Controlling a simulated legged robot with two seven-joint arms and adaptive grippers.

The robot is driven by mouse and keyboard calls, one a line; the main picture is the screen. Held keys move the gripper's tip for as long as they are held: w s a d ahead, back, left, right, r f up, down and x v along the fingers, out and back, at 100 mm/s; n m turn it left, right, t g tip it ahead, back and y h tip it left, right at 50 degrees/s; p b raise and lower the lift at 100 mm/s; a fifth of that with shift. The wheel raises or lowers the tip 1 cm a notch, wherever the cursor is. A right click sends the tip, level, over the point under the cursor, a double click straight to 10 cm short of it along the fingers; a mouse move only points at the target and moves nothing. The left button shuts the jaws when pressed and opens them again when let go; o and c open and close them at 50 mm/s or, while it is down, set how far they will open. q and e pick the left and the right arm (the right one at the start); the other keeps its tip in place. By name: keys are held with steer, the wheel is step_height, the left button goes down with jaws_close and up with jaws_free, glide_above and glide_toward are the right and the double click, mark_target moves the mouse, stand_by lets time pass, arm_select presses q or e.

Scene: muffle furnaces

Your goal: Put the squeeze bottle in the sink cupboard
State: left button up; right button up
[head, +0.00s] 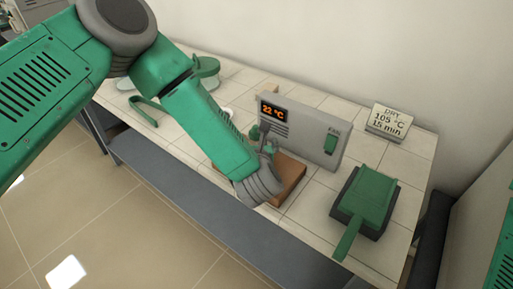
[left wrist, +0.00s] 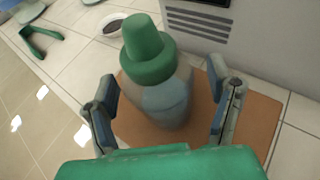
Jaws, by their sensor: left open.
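The squeeze bottle (left wrist: 160,98), with a green cap and a pale, grey-blue translucent body, stands in the left wrist view on a brown board (left wrist: 255,115). My left gripper (left wrist: 162,92) is open, with one finger on each side of the bottle. A gap shows at the right finger; contact at the left one is hard to judge. The sink cupboard cannot be made out. My right gripper is not seen.
A grey unit (head: 308,128) reading 22 °C stands right behind the board. A green dustpan-like scoop on a dark base (head: 365,200) and a sign (head: 389,122) are to the right. Green tongs (head: 150,112) lie left. A small dark-filled dish (left wrist: 111,26) is behind the bottle.

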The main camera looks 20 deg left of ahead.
arm_select(q)
steer(key=shift+c, duration=0.4)
steer(key=c, duration=1.3)
